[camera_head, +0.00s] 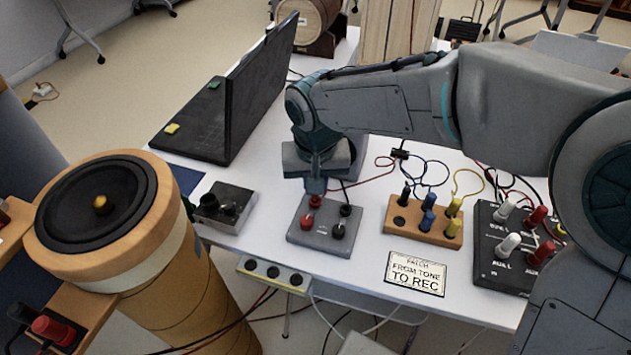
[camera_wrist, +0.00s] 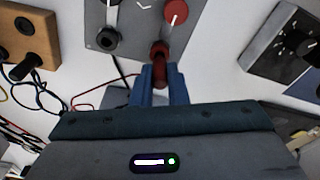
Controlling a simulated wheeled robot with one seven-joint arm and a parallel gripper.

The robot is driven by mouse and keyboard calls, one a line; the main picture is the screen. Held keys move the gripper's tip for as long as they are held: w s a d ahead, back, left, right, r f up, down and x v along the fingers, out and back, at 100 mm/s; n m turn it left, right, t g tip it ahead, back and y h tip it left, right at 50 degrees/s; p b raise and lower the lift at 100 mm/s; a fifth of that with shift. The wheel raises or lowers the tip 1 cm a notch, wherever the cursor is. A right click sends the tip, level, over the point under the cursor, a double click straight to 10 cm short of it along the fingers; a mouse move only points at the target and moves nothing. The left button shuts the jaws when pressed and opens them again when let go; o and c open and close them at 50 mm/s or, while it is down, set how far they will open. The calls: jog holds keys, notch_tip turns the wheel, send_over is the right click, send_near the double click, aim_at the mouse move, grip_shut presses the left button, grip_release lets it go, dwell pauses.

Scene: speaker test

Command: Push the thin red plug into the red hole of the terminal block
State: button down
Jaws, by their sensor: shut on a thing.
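The grey box (camera_head: 318,240), which I take for the terminal block, stands on the white table with red and black posts on top. It also shows in the wrist view (camera_wrist: 138,22). My gripper (camera_head: 316,188) is above its back-left part and is shut on the thin red plug (camera_head: 315,201). In the wrist view my gripper (camera_wrist: 161,88) holds the red plug (camera_wrist: 159,72), whose far end meets a dark red socket (camera_wrist: 159,48) at the box's near edge. The socket's hole is hidden, and I cannot tell how deep the plug sits.
A wooden block (camera_head: 398,232) with black, blue and yellow plugs stands right of the grey box. A black box (camera_head: 490,265) with white and red plugs is farther right. A small grey box (camera_head: 230,220) is left. A card (camera_head: 415,275) lies in front; a laptop (camera_head: 258,90) stands behind.

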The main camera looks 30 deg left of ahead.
jog(key=shift+f+b, duration=0.4)
jog(key=shift+f, duration=0.15)
jog(key=c, duration=1.3)
grip_release()
jog(key=shift+c, duration=0.2)
jog(key=shift+r+p, duration=2.95)
jog(key=shift+r, duration=0.85)
